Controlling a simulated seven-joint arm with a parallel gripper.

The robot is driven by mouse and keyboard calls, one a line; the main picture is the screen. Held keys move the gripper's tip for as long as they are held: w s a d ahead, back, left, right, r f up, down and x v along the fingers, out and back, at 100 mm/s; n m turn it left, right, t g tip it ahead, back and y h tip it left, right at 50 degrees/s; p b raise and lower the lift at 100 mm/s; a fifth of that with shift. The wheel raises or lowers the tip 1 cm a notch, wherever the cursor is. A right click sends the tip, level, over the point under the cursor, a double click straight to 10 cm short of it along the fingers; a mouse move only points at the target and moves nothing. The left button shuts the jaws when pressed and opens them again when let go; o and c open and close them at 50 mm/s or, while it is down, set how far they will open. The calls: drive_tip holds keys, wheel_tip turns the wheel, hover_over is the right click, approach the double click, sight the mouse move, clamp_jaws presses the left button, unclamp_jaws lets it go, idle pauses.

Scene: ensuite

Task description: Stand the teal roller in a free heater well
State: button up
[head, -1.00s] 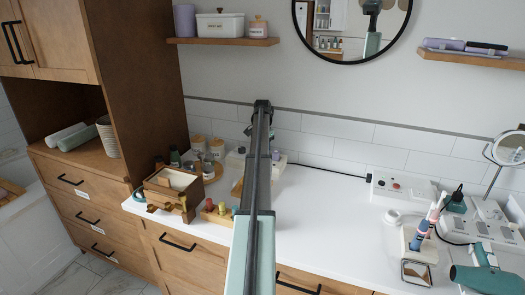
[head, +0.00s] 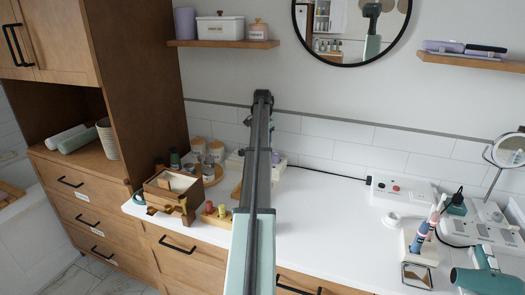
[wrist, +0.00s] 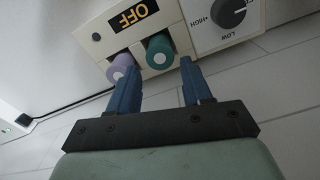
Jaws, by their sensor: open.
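In the wrist view the teal roller (wrist: 160,52) sits end-on at the edge of the cream heater (wrist: 108,42), between the tips of my gripper's blue fingers (wrist: 163,66). My gripper is open, with a finger on either side of the teal roller; I cannot tell whether they touch it. A purple roller (wrist: 122,67) sits beside it, close to the left finger. The heater bears an OFF sign and a LOW–HIGH dial (wrist: 230,12). How deep the rollers sit and any free well cannot be made out. In the head view my arm hides the gripper and the teal roller.
A wooden box (head: 170,190) and several small bottles and jars stand left of my arm on the white counter (head: 325,225). A power strip (head: 400,188), a brush holder (head: 418,248) and a teal hair dryer (head: 487,275) are at the right.

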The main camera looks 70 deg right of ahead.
wheel_tip(320, 180, up, 7)
drive_tip(key=shift+f, duration=0.2)
idle(0.6)
